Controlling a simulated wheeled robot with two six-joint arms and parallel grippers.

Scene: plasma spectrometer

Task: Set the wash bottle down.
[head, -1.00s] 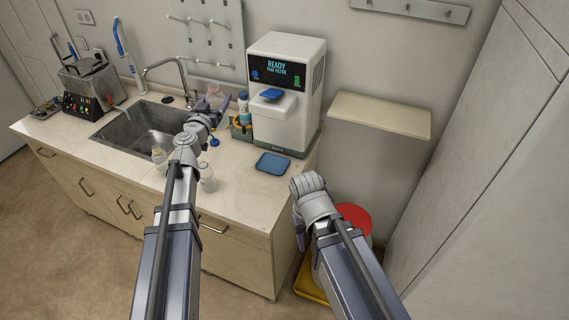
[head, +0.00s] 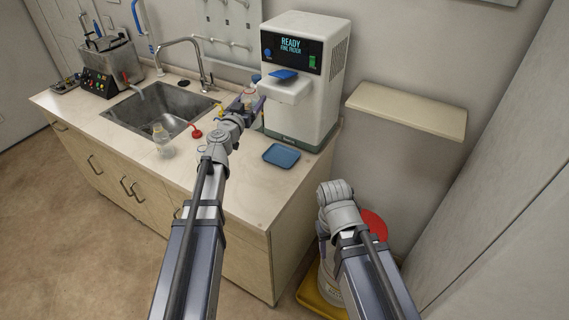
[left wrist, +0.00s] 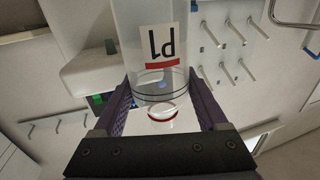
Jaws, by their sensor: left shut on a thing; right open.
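The wash bottle (left wrist: 150,25) is a clear cylinder with a white label reading P1 and a red band, both upside down in the left wrist view. My left gripper (left wrist: 158,80) is shut on it, a dark finger on each side. In the head view, my left gripper (head: 250,105) is beside the white machine, over the back of the counter. It mostly hides the bottle there, and I cannot tell whether the bottle's base touches the counter. My right gripper (head: 323,240) is low, right of the counter's end; its fingers are mostly hidden behind the wrist.
The white machine (head: 312,108) reads READY. A blue tray (head: 281,155) lies in front of it. The sink (head: 150,108), a small clear bottle (head: 163,145) and a red item (head: 195,133) are to the left. A pegboard (head: 228,28) and wall shelf (head: 410,110) are behind.

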